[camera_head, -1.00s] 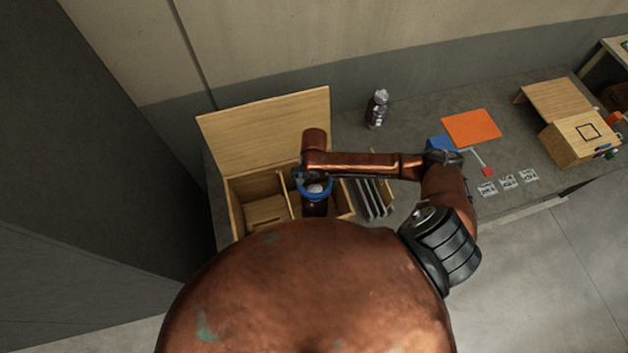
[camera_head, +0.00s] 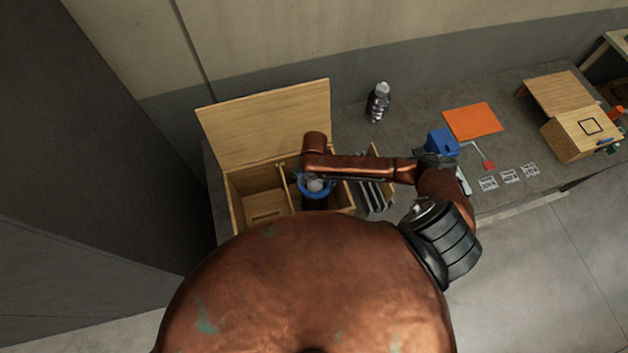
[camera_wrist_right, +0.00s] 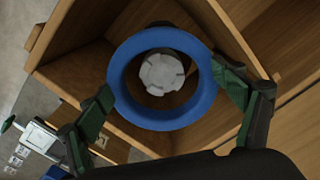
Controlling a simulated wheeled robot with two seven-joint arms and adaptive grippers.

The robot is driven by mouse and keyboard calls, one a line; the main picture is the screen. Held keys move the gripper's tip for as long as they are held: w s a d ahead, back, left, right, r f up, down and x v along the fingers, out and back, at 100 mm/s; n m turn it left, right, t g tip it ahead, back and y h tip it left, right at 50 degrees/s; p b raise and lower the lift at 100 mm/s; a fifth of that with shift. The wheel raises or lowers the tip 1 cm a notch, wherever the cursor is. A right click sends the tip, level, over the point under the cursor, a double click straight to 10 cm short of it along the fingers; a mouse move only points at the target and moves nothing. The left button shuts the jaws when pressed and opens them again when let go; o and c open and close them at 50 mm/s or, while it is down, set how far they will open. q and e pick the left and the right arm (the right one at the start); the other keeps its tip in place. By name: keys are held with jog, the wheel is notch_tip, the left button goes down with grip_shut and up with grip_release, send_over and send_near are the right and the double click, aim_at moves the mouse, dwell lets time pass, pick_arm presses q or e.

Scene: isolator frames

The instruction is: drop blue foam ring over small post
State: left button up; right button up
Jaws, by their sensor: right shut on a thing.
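The blue foam ring (camera_wrist_right: 122,92) is held between the two dark green fingers of my right gripper (camera_wrist_right: 163,88) in the right wrist view. Its hole faces the camera. A pale, round, notched top (camera_wrist_right: 160,74) shows through the hole; I cannot tell whether it is the small post or how far below the ring it is. In the head view the ring (camera_head: 302,190) is over the right part of the open wooden box (camera_head: 236,212), with a pale disc inside its outline. My right wrist partly covers it there. My left gripper is not in view.
The box's raised lid (camera_head: 265,125) stands behind it, and its wooden walls surround the ring closely. A bottle (camera_head: 378,103), a blue block (camera_head: 441,142) and an orange sheet (camera_head: 472,123) are to the right. Dark slats (camera_head: 374,193) stand beside the box.

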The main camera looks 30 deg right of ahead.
jog(key=o, duration=0.8)
notch_tip(320, 180, up, 12)
dwell(0.3)
dwell(0.7)
